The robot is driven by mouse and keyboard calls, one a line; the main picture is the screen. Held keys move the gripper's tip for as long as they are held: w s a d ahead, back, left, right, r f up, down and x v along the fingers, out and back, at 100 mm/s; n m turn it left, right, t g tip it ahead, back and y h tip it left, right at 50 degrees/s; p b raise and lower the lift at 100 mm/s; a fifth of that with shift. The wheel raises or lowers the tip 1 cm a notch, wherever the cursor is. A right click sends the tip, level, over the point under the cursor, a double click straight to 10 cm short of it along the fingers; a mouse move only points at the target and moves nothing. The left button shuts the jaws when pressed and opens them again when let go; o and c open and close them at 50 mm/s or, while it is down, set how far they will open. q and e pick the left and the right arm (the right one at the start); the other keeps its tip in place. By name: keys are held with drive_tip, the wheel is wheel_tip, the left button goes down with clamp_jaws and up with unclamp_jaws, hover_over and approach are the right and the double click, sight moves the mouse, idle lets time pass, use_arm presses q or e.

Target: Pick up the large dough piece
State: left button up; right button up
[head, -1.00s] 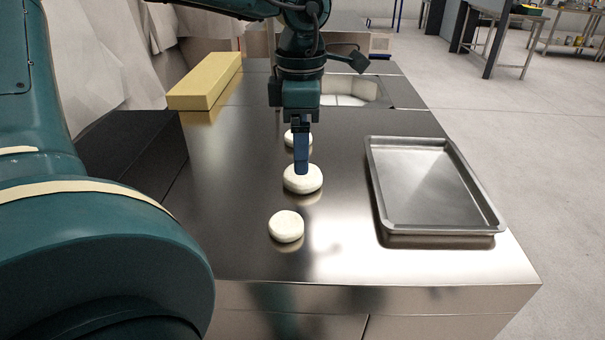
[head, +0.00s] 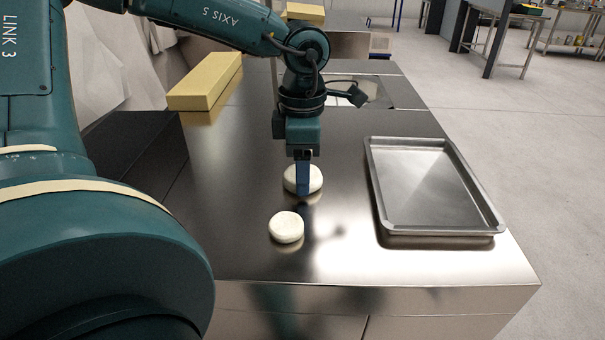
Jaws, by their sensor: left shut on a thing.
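The large dough piece (head: 317,180), round and off-white, is the farther of the two pieces in sight on the steel table. My left gripper (head: 302,189) points straight down at it. Its blue finger covers the middle of the piece, and dough shows on both sides of the finger. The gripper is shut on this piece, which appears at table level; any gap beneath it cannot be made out. A smaller dough piece (head: 286,227) lies nearer the front, apart from the gripper. My right gripper is not in view.
An empty metal tray (head: 377,195) lies on the right of the steel table (head: 230,220). A yellow block (head: 205,85) and a dark box (head: 135,150) are on the left. The table between dough and tray is clear.

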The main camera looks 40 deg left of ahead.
use_arm(q)
drive_tip(key=c, duration=0.4)
